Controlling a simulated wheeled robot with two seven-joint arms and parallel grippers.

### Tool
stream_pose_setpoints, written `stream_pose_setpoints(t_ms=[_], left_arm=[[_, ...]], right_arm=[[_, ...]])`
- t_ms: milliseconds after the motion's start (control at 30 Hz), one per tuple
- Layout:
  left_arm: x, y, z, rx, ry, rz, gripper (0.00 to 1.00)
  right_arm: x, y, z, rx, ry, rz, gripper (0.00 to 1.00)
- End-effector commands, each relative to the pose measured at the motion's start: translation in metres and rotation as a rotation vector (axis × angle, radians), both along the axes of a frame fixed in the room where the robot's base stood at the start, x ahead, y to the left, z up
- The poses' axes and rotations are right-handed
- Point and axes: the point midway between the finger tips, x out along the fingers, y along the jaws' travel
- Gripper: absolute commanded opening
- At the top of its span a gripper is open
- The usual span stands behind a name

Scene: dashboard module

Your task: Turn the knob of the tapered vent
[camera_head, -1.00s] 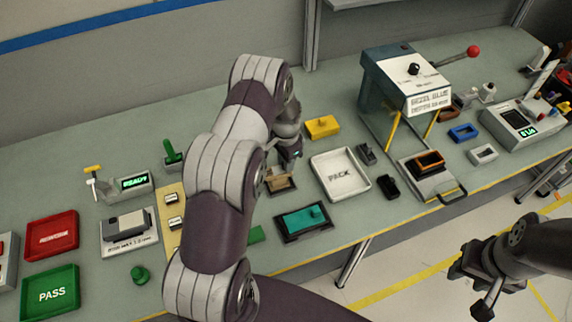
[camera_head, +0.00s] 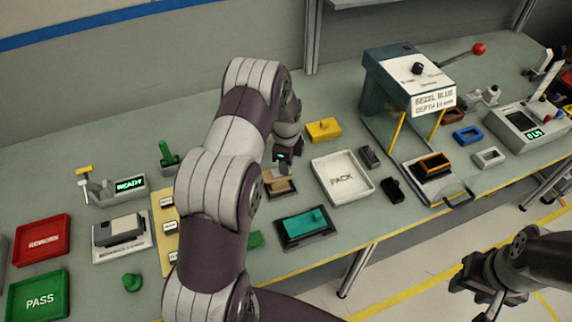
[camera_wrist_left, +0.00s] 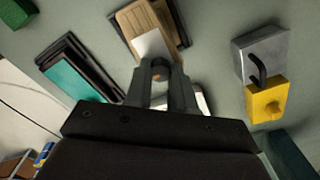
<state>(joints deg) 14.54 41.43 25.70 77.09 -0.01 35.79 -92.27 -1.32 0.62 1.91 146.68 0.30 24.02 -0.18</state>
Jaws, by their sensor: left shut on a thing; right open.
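The tan slatted vent (camera_head: 279,187) sits in a dark holder on the bench, partly hidden by my left gripper in the head view. The left wrist view shows its slats (camera_wrist_left: 139,24) and a pale flat piece at its near end. My left gripper (camera_head: 284,165) is at the vent, pointing down. My right gripper (camera_head: 478,284) is open and empty, away from the bench at the lower right.
A teal part (camera_head: 305,223) in a dark tray lies in front of the vent. A yellow block (camera_head: 323,130) is behind it to the right. A white PACK tray (camera_head: 340,178) is at the right. A press with a red-tipped lever stands further right.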

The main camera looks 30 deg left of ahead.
Motion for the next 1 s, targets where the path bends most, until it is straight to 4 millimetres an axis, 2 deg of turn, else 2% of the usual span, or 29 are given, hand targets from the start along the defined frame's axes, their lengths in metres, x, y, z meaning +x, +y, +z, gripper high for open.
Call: stream_pose_setpoints(t_ms=[333, 867, 900, 967, 1000], left_arm=[[0.0003, 0.0001, 0.0003, 0.0, -0.001, -0.129, 0.0], [0.0003, 0.0001, 0.0005, 0.0, -0.001, -0.151, 0.0], [0.0003, 0.0001, 0.0005, 0.0, -0.001, -0.151, 0.27], [0.0003, 0.0001, 0.0005, 0.0, -0.001, -0.151, 0.47], [0.0003, 0.0001, 0.0005, 0.0, -0.001, -0.151, 0.5]], right_arm=[[0.0, 0.0, -0.0046, 0.0, 0.0, 0.0, 0.43], [0.0, 0.0, -0.005, 0.0, 0.0, 0.0, 0.43], [0.0, 0.0, -0.005, 0.0, 0.0, 0.0, 0.43], [0.0, 0.0, -0.005, 0.0, 0.0, 0.0, 0.43], [0.0, 0.0, -0.005, 0.0, 0.0, 0.0, 0.43]])
